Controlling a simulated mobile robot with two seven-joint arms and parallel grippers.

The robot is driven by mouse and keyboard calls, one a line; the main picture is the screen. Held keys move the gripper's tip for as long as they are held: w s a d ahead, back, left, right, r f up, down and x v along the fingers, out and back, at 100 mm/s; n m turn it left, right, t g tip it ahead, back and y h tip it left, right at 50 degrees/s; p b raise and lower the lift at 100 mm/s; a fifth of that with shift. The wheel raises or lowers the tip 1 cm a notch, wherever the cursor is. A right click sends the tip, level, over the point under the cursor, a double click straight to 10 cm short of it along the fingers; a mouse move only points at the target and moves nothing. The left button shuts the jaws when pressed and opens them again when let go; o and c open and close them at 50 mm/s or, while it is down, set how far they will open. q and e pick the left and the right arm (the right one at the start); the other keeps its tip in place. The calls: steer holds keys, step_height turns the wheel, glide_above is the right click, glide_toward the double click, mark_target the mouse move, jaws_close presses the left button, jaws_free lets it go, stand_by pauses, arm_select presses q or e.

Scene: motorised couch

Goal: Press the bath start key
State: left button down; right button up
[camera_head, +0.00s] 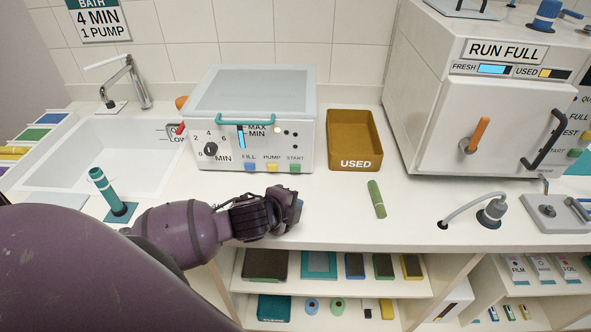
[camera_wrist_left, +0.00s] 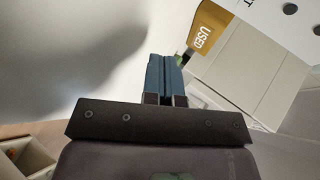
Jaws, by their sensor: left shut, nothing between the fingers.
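The bath (camera_head: 251,135) is a white box with a grey lid and a teal handle, standing on the counter. Its green start key (camera_head: 294,168) is at the lower right of its front, beside the yellow pump key (camera_head: 272,167) and the blue fill key (camera_head: 250,167). My left gripper (camera_head: 298,205) is shut and empty, in front of the bath and below the start key in the head view, apart from it. In the left wrist view its blue fingers (camera_wrist_left: 165,78) are together; the start key does not show there. My right gripper is not in view.
An ochre "USED" tray (camera_head: 354,141) stands right of the bath, with a green tube (camera_head: 376,199) in front of it. A teal post (camera_head: 108,190) and a sink (camera_head: 128,150) lie left. A large white machine (camera_head: 490,110) stands right. Shelves are below the counter.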

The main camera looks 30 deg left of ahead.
mark_target(295, 168)
arm_select(q)
steer(key=w+a, duration=0.1)
steer(key=w, duration=0.1)
steer(key=w+a+b, duration=0.1)
steer(key=w, duration=0.1)
steer(key=w+a+b, duration=0.1)
steer(key=shift+w+a, duration=0.25)
steer(key=shift+w, duration=0.15)
steer(key=shift+w+a, duration=0.3)
steer(key=shift+w, duration=0.15)
steer(key=shift+w+a, duration=0.1)
steer(key=shift+w, duration=0.1)
stand_by(0.5)
stand_by(0.4)
